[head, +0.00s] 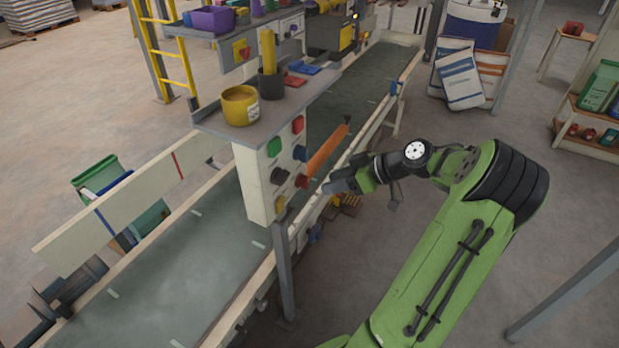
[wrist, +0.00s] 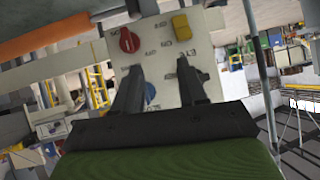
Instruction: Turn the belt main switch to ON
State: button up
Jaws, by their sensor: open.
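The pale control box (head: 258,190) hangs beside the belt and carries several coloured knobs and buttons. I cannot tell by label which is the belt main switch. In the wrist view, my gripper (wrist: 157,68) is open and empty, its fingers pointing at the panel. A red knob (wrist: 130,40) and a yellow one (wrist: 182,27) lie beyond the fingertips; a blue knob (wrist: 150,92) is partly hidden by the left finger.
An orange bar (head: 328,150) sticks out right of the box, close to my gripper. The belt (head: 190,270) runs beneath, with pale side rails. A yellow pot (head: 240,105) stands on the shelf above the box.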

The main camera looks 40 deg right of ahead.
aim_at(308, 178)
jog(key=s+d+t, duration=0.3)
jog(key=s+d, duration=0.1)
jog(key=d, duration=0.2)
jog(key=shift+h, duration=0.3)
jog(key=b+x, duration=0.2)
jog(key=x, duration=1.4)
jog(key=shift+s+f, duration=0.1)
jog(key=shift+f, duration=0.1)
grip_shut()
